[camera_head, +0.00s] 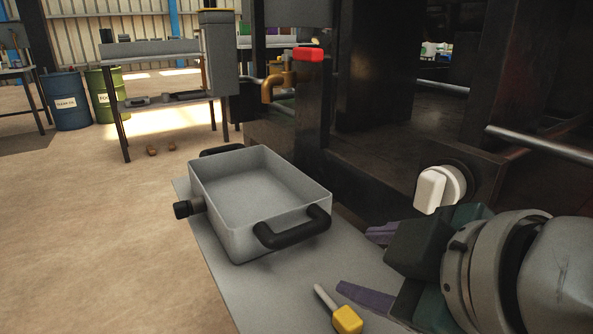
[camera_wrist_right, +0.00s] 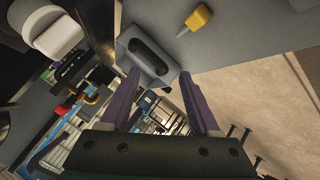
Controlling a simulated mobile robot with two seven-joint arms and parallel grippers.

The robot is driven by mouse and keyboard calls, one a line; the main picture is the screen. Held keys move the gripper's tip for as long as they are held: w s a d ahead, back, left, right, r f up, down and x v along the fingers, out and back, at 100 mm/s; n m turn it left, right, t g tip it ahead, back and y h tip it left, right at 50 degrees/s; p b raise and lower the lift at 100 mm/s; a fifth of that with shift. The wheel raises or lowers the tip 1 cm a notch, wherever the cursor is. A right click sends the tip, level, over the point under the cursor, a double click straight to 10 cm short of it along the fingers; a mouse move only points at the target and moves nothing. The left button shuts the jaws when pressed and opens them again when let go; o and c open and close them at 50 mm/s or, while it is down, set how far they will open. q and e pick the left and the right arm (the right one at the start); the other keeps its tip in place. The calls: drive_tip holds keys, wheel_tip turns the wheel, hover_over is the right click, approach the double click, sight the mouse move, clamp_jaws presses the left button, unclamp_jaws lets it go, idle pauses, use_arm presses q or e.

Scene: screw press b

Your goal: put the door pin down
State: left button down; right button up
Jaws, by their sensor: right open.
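The door pin has a yellow grip (camera_head: 347,319) and a pale metal shaft. It lies on the grey shelf (camera_head: 282,294) at the bottom of the head view, in front of the tray. It also shows near the top of the right wrist view, its yellow grip (camera_wrist_right: 200,17) at the upper right. My right gripper (camera_head: 363,262) is open, with its purple fingers apart and nothing between them. The pin lies beside the fingers, apart from them. My left gripper is not in view.
A grey tray (camera_head: 212,215) with black handles stands on the shelf. A white knob (camera_head: 430,190) sits on the dark press frame at the right. Bare floor lies left of the shelf.

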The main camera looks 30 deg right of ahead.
drive_tip(key=s+f+m+g, duration=0.1)
drive_tip(key=s+f+g, duration=0.1)
drive_tip(key=s, duration=0.2)
drive_tip(key=s+f+m+g, duration=0.2)
drive_tip(key=s+f, duration=0.1)
drive_tip(key=s, duration=0.2)
drive_tip(key=s+a+f+m+g+y, duration=0.1)
drive_tip(key=s+f+m+g, duration=0.1)
drive_tip(key=s, duration=0.2)
drive_tip(key=shift+s+f+g, duration=0.15)
drive_tip(key=shift+g, duration=0.25)
